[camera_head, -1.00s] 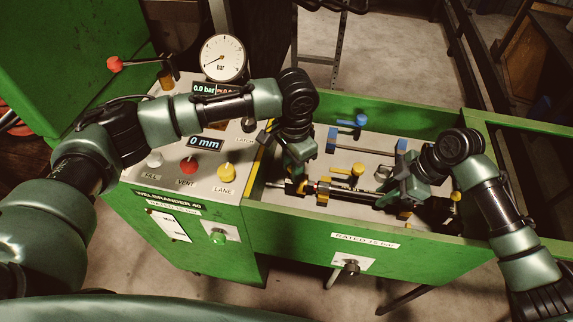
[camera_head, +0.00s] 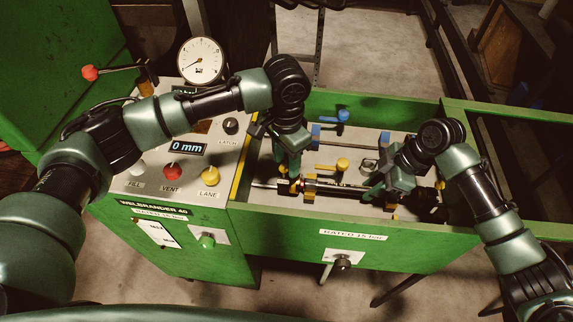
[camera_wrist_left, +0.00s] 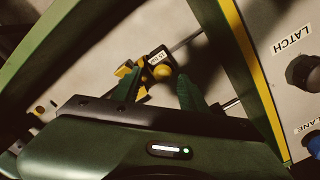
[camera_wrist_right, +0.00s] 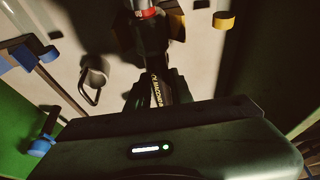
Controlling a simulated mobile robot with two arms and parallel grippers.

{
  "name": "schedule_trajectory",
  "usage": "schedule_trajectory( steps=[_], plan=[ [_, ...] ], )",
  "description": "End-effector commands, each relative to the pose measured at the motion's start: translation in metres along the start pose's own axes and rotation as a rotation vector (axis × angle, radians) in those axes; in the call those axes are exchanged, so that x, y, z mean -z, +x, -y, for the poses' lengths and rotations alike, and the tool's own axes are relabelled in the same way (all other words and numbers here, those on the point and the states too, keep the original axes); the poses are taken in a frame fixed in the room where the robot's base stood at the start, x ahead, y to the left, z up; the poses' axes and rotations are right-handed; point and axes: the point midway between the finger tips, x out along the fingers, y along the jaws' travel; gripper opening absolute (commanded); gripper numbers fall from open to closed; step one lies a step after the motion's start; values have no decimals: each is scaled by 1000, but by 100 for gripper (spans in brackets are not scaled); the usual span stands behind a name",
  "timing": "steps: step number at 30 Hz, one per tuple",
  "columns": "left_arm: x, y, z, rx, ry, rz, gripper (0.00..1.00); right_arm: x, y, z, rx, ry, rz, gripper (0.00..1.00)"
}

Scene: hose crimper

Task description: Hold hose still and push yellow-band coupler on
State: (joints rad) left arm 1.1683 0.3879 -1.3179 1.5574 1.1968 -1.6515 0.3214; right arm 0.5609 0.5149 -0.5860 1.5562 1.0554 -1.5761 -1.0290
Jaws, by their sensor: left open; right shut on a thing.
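The black hose (camera_head: 343,190) lies along the green trough, with a red band near its left end. My right gripper (camera_head: 374,192) is shut on the hose; the right wrist view shows the hose (camera_wrist_right: 154,60) between its fingers, with the red band (camera_wrist_right: 147,13) beyond. The yellow-band coupler (camera_wrist_left: 161,69) lies near the trough's left end, around a thin rod. My left gripper (camera_wrist_left: 157,92) is open, its fingers on either side of the coupler. In the head view the left gripper (camera_head: 289,176) mostly hides the coupler, so whether it touches the hose is unclear.
A yellow clamp (camera_head: 309,190) stands at the hose's left end. Blue (camera_head: 343,115) and yellow (camera_head: 342,164) handles rise from the trough floor. The control panel (camera_head: 145,183) with knobs and a pressure gauge (camera_head: 200,61) is on the left. The trough's front wall (camera_head: 400,247) is close.

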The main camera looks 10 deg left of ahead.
Motion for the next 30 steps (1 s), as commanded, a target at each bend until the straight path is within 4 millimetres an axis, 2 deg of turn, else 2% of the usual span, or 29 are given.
schedule_trajectory(
  steps=[1,6,12,18,28,29,30],
  plan=[
    [1,-12,0,1,1,-4,43,0,-1,-1,-2,0,-1,0],
    [2,-50,0,0,3,-5,43,0,-1,0,-2,0,-1,0],
    [2,-82,-1,-1,2,-4,43,0,0,0,-2,0,-1,0],
    [2,-95,-1,-1,2,-2,43,1,0,0,-1,-1,-1,0],
    [2,-95,-1,-1,2,-2,43,1,0,0,-1,-1,-2,0],
    [2,-95,-1,-1,2,-2,43,1,0,0,-1,-1,-2,24],
    [2,-95,-1,-1,2,-2,43,1,0,0,-1,-1,-2,35]
  ],
)
